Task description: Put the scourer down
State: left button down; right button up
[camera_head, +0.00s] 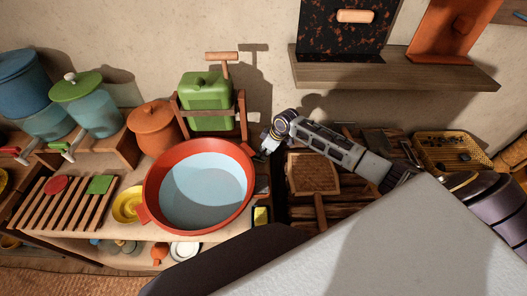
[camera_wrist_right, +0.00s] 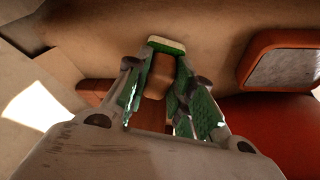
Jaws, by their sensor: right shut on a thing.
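My right gripper (camera_head: 268,144) hangs just right of the red basin's rim, beside the wooden stand of the green canister. In the right wrist view my gripper (camera_wrist_right: 162,82) is shut on a small brown block, which I take for the scourer (camera_wrist_right: 158,76). The block sits between the green-padded fingers. A green piece with a cream edge (camera_wrist_right: 166,45) shows at the fingertips; I cannot tell whether it belongs to the held thing. In the head view the held thing is too small to make out. My left gripper is not in view.
The red basin (camera_head: 154,159) holds pale water. A green canister (camera_head: 205,102) stands behind it. A yellow bowl (camera_head: 127,205) and a slatted rack (camera_head: 50,202) are on the left. A yellow-topped item (camera_head: 261,215) lies by the counter's right edge. Dark slats with a woven paddle (camera_head: 312,174) lie right.

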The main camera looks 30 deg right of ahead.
jog(key=shift+f, duration=0.1)
dwell(0.3)
jog(key=o, duration=0.9)
jog(key=shift+v, duration=3.9)
jog(key=shift+a+f, duration=0.1)
jog(key=shift+a, duration=0.05)
